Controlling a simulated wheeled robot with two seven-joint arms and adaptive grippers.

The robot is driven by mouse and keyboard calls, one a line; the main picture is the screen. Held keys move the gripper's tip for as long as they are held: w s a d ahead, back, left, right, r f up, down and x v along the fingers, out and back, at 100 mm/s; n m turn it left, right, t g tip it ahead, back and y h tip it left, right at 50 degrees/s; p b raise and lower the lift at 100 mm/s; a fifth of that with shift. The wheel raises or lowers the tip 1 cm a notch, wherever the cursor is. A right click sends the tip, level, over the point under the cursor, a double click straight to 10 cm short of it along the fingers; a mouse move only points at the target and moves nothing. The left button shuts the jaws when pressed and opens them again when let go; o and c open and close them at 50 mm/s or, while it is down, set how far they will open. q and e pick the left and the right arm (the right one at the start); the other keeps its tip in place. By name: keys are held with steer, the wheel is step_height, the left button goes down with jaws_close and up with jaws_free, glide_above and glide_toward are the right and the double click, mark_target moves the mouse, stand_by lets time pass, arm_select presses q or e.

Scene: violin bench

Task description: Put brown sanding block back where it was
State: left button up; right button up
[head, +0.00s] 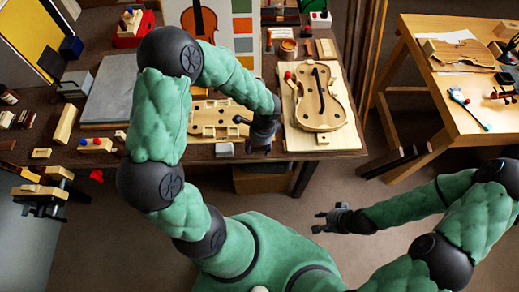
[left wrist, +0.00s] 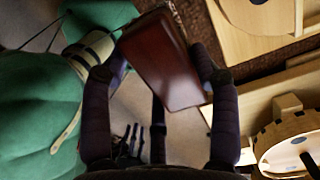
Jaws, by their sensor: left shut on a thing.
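The brown sanding block (left wrist: 165,62) is a dark reddish-brown block in the left wrist view, tilted between the fingers of my left gripper (left wrist: 157,85), which is shut on it. In the head view my left gripper (head: 258,143) hangs at the front edge of the bench (head: 180,155), between the two violin work boards. The block cannot be made out there. My right gripper (head: 318,221) is empty, its fingers apart, over the floor in front of the bench.
A violin body (head: 337,112) on a pale board lies right of my left gripper. A violin mould (head: 212,110) lies left of it. A small grey block (head: 224,150) sits at the front edge. A second table (head: 455,90) stands at right, with open floor between.

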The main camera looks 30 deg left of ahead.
mark_target(259, 148)
arm_select(q)
steer(key=shift+w+a+f, duration=0.15)
steer(key=shift+w+f, duration=0.4)
steer(key=shift+f, duration=0.15)
steer(key=shift+w+f+b, duration=0.15)
steer(key=shift+f+b, duration=0.35)
steer(key=shift+f, duration=0.4)
steer(key=shift+w+f+b, duration=0.1)
steer(key=shift+f+b, duration=0.35)
steer(key=shift+f, duration=0.45)
steer(key=shift+f, duration=0.15)
steer(key=o, duration=1.2)
